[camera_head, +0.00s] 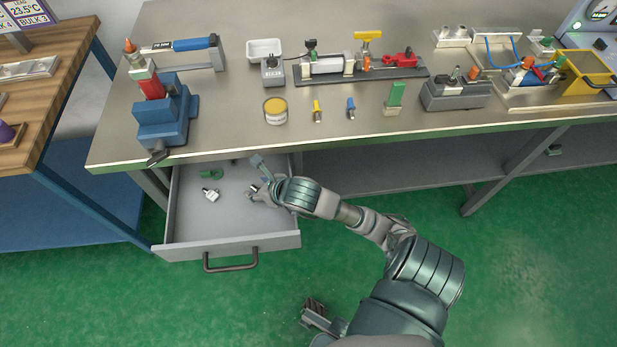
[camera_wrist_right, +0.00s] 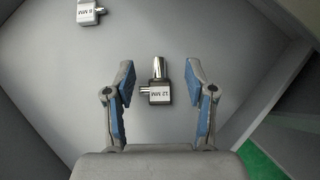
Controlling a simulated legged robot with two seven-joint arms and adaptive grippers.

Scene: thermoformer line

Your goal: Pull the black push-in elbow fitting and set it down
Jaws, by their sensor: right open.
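My right gripper (camera_head: 257,179) is over the open drawer (camera_head: 225,236), near its right side. In the right wrist view its two blue-padded fingers (camera_wrist_right: 158,105) stand apart, with nothing pinched between them. A small elbow fitting labelled 12 MM (camera_wrist_right: 160,96) lies on the drawer floor, in line with the gap between the fingers. A second fitting labelled 8 MM (camera_wrist_right: 88,12) lies at the upper left of that view. I cannot tell for sure which one is black. Part of my left gripper (camera_head: 315,316) shows low in the head view; its opening is unclear.
A green piece (camera_head: 209,172) lies in the drawer. The metal bench (camera_head: 215,105) above holds a blue clamp device (camera_head: 164,115), a yellow-lidded tin (camera_head: 275,110), small yellow and blue pieces and several fixtures. The bench's front edge is just behind my right gripper.

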